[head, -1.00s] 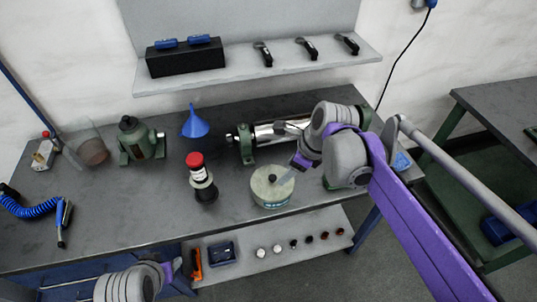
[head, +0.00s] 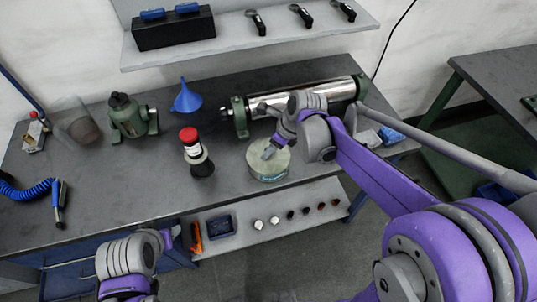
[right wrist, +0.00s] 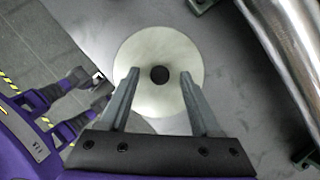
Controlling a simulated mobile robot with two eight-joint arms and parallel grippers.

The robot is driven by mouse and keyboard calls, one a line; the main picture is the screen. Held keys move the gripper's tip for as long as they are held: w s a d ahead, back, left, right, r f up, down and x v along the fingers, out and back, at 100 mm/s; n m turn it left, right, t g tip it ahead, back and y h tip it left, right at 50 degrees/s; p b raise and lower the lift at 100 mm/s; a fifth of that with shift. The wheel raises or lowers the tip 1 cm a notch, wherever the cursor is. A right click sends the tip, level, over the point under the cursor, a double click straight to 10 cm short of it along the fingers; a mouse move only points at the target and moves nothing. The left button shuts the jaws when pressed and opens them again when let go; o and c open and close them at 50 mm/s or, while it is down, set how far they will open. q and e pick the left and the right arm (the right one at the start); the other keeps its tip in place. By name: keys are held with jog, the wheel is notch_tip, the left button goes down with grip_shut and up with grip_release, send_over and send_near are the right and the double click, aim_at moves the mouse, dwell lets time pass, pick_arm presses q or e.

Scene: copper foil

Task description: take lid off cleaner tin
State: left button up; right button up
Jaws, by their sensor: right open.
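The cleaner tin (head: 270,176) is a squat round tin standing on the grey bench near its front edge. Its pale flat lid (right wrist: 160,45) is on it, with a small black knob (right wrist: 160,74) in the middle. My right gripper (head: 268,153) is over the lid, hiding the knob in the head view. In the right wrist view my right gripper (right wrist: 160,76) is open, one finger on each side of the knob, with gaps showing. My left gripper (head: 175,236) is low in front of the bench, away from the tin; its jaws are too small to read.
A blue funnel (head: 186,99) and green jack (head: 127,117) are farther back. A shiny metal cylinder (head: 300,98) lies behind my right gripper. Bare bench (head: 110,180) is at the left front.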

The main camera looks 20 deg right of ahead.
jog(key=shift+w+a+f, duration=0.15)
jog(key=shift+f, duration=0.3)
grip_shut()
jog(key=shift+r, duration=0.15)
